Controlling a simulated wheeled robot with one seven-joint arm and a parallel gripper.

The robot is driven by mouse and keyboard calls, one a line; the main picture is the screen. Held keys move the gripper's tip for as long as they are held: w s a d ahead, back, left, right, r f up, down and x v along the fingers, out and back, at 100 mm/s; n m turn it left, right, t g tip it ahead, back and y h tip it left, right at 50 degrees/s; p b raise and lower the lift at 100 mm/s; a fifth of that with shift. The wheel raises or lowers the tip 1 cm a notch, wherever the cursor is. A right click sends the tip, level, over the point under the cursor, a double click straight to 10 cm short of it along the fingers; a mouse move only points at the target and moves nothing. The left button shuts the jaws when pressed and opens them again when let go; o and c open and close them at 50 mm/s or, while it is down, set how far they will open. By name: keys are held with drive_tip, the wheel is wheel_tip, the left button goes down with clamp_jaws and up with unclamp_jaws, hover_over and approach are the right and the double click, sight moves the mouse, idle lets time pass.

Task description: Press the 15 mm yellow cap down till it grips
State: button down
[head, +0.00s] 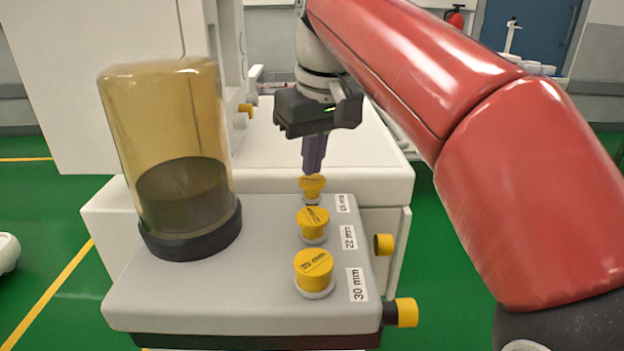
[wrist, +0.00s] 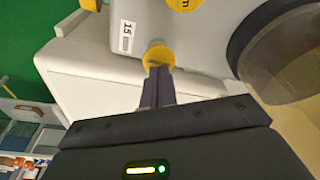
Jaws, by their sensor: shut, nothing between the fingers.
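The 15 mm yellow cap (head: 312,187) sits on the farthest of three ports in a row on the grey top, beside its "15 mm" label (head: 343,203). In the wrist view the cap (wrist: 158,55) shows right at my fingertips. My gripper (head: 313,172) points down at the cap with its fingers shut and nothing between them. The fingertips (wrist: 157,68) appear at or just above the cap's top; I cannot tell whether they touch. How deep the cap sits on its port is partly hidden by the fingers.
The 22 mm cap (head: 312,223) and 30 mm cap (head: 314,268) stand nearer in the same row. A tall amber canister (head: 165,150) stands to the left. Two yellow-capped ports (head: 384,244) (head: 407,312) stick out at the right side. A white cart surface (head: 375,165) lies behind.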

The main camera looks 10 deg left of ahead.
drive_tip(key=shift+f+b, duration=0.45)
drive_tip(key=shift+f, duration=0.25)
idle(0.5)
wheel_tip(320, 180, up, 5)
drive_tip(key=p, duration=0.4)
drive_tip(key=shift+f, duration=0.1)
drive_tip(key=shift+r, duration=1.1)
